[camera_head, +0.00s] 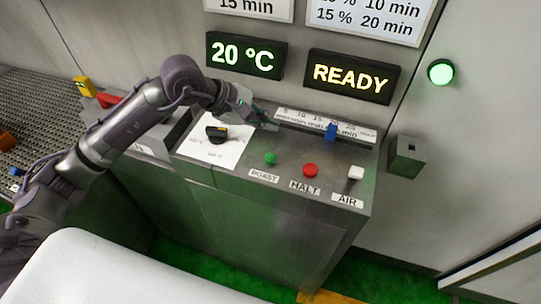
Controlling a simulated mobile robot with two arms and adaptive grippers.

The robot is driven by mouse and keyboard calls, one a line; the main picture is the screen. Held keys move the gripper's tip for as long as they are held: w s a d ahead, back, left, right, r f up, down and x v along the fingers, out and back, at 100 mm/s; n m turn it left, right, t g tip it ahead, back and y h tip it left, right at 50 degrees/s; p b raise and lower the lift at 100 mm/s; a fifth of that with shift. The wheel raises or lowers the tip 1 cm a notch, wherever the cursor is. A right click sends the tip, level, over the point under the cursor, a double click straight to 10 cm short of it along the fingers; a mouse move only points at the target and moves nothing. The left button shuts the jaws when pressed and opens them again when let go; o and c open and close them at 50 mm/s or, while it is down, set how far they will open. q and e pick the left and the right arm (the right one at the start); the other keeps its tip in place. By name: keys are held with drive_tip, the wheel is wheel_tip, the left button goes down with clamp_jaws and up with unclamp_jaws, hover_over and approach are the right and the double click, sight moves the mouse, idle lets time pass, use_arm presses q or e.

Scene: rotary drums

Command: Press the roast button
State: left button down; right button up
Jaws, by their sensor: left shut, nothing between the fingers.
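The green roast button (270,158) sits on the metal control panel (318,152), above its "ROAST" label (264,176). My left gripper (272,125) is shut and empty. In the picture it is just above the green button, over the panel near the left end of the slider scale. I cannot tell how high above the panel it is. The button is in plain sight. My right gripper is not in view.
A red halt button (311,170) and white air switch (355,173) lie to the right. A blue slider (331,131) and black knob (217,133) stand close by. Displays read "20 °C" (245,56) and "READY" (350,77). A green lamp (441,72) glows at right.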

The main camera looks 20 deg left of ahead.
use_arm(q)
drive_tip(key=b, duration=0.4)
hover_over(268, 158)
wheel_tip(268, 158, down, 8)
drive_tip(key=shift+r, duration=0.25)
drive_tip(key=shift+f+b, duration=0.4)
drive_tip(key=shift+f, duration=0.25)
drive_tip(key=shift+r, duration=0.1)
idle(0.4)
drive_tip(key=shift+f+b, duration=0.45)
drive_tip(key=shift+b, duration=0.25)
